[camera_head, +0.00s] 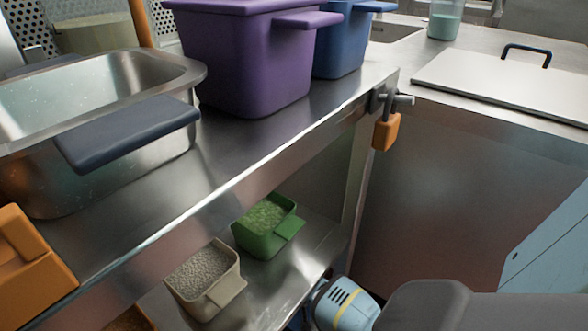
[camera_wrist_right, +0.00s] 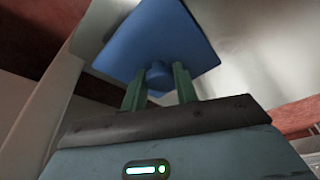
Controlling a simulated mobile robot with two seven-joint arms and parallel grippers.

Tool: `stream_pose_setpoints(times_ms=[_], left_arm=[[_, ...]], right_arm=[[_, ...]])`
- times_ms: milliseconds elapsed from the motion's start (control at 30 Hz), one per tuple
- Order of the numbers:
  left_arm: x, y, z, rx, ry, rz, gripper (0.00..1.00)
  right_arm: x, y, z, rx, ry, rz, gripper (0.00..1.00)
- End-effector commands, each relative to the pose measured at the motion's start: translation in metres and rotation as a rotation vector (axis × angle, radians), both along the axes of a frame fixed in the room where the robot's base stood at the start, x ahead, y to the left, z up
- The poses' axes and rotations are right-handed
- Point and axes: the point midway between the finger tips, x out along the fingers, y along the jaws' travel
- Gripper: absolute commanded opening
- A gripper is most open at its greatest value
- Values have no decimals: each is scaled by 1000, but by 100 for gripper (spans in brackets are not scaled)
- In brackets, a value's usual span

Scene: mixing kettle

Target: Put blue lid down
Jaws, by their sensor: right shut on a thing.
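The blue lid (camera_wrist_right: 150,35) shows in the right wrist view as a flat blue plate with a round knob. My right gripper (camera_wrist_right: 159,82) is shut on that knob, with one green finger on each side. The lid is held tilted in this view. A pale metal surface shows behind it, and I cannot tell how far away that is. The lid is not visible in the head view. My left gripper is not in view.
A blue container (camera_head: 338,48) and a purple container (camera_head: 245,60) stand on the steel counter (camera_head: 240,150), beside a metal pan (camera_head: 120,90). Green (camera_head: 265,228) and beige (camera_head: 207,280) bins sit on the lower shelf. An orange padlock (camera_head: 386,130) hangs at the counter corner.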

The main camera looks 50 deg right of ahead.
Motion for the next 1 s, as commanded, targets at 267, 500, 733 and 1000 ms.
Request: stream_pose_setpoints(times_ms=[267,500,733,1000], left_arm=[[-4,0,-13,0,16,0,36],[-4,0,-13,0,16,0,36],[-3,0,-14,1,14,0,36],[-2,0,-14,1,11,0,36]], right_arm=[[0,0,-16,0,1,0,7],[-1,0,-16,0,1,0,7],[-1,0,-19,0,1,0,45],[-1,0,-19,0,1,0,51]])
